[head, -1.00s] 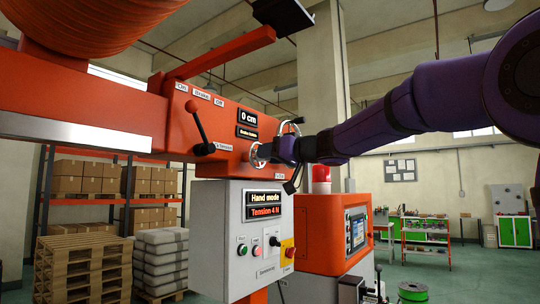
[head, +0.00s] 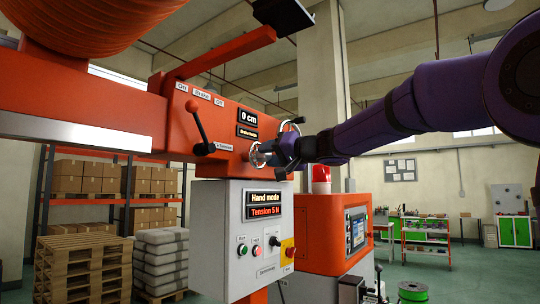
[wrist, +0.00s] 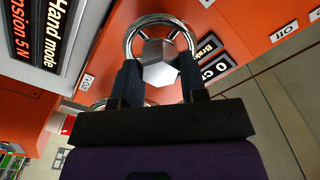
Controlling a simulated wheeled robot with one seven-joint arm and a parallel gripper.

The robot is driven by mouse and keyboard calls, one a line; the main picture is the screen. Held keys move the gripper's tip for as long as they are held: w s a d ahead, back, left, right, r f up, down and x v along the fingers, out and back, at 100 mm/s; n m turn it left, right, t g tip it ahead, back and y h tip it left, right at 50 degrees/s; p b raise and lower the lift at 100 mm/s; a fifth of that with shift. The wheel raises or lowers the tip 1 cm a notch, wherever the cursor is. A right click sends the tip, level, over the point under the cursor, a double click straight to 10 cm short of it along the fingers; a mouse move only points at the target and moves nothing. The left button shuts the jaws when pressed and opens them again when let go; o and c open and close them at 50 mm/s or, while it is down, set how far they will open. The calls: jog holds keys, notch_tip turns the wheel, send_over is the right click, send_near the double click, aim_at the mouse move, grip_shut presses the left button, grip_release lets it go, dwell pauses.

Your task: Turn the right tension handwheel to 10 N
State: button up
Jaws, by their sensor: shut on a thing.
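In the head view, my gripper (head: 279,150) is at a small chrome handwheel (head: 259,155) on the orange machine front. The wrist view shows my gripper (wrist: 160,85) shut on this handwheel (wrist: 133,37), its dark fingers on either side of the silver hub (wrist: 167,62). A second chrome ring (wrist: 106,103) is partly hidden behind the left finger. The display (head: 265,205) on the grey box reads "Hand mode" and "Tension 5 N". A small display (head: 248,117) above reads "0 cm".
A black-knobbed lever (head: 199,122) stands out from the orange panel left of the handwheel. The grey control box (head: 225,255) with buttons hangs below. An orange cabinet (head: 315,245) with a screen and red lamp stands behind it.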

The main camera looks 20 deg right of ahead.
jog(key=m, duration=0.5)
jog(key=shift+m, duration=0.4)
jog(key=m, duration=0.5)
jog(key=shift+f, duration=0.1)
jog(key=m, duration=0.5)
jog(key=shift+m, duration=0.4)
jog(key=shift+f+m, duration=0.1)
jog(key=shift+m, duration=2.1)
jog(key=o, duration=0.9)
jog(key=shift+s+d, duration=0.1)
